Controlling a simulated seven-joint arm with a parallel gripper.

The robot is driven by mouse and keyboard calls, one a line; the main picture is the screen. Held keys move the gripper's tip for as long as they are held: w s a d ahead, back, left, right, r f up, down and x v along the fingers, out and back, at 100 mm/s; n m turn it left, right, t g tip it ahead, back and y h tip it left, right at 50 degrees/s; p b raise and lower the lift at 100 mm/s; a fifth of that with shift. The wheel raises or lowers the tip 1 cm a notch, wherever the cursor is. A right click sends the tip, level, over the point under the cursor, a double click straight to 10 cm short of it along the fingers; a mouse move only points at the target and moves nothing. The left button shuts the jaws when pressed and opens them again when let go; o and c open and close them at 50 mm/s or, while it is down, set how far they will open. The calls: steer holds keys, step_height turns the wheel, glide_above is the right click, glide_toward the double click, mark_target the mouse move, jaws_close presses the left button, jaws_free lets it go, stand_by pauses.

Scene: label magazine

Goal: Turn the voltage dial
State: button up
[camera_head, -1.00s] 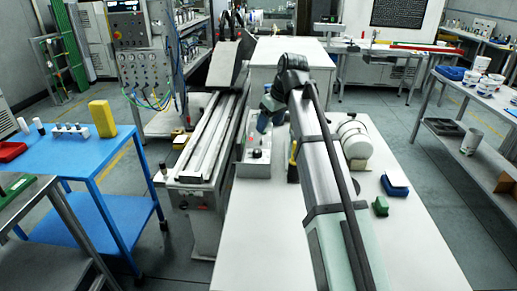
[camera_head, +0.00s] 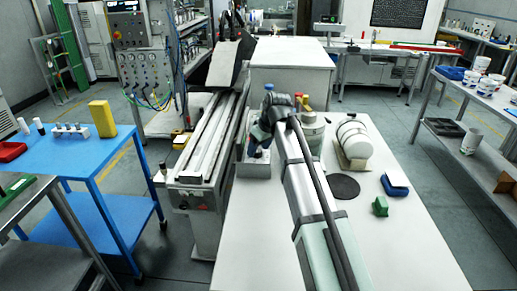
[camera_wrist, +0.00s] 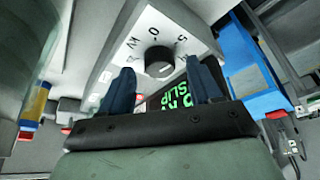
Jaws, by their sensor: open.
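The voltage dial (camera_wrist: 159,62) is a round black knob on a pale panel (camera_wrist: 185,22) with printed marks reading 0, 5 and kV. My gripper (camera_wrist: 159,67) has two dark blue fingers, spread open with nothing held. In the wrist view the dial shows between and just beyond the fingertips; I cannot tell whether they touch it. A dark display with green text (camera_wrist: 176,97) is partly hidden behind the fingers. In the head view the white dial box (camera_head: 253,170) stands at the bench's left edge, with my gripper (camera_head: 257,141) low over it, hiding much of its top.
A grey cylinder (camera_head: 312,130), a dark round mat (camera_head: 344,187), a white roll on a stand (camera_head: 354,140), a green block (camera_head: 380,206) and a blue-and-white block (camera_head: 395,186) are right of my arm. A rail machine (camera_head: 205,140) runs left of the box. The front bench is clear.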

steer(key=shift+w+a+f, duration=0.1)
steer(key=shift+a+f, duration=0.05)
steer(key=shift+f, duration=0.3)
steer(key=shift+c, duration=0.4)
steer(key=c, duration=0.9)
steer(key=shift+c, duration=0.2)
steer(key=m+t+h, duration=0.1)
steer(key=m, duration=0.3)
steer(key=shift+a+m, duration=0.15)
steer(key=shift+m, duration=0.25)
steer(key=m+h, duration=0.1)
steer(key=m, duration=0.1)
steer(key=m+h, duration=0.1)
steer(key=m, duration=0.2)
steer(key=shift+a+m+t+h, duration=0.1)
steer(key=shift+m+t+h, duration=0.2)
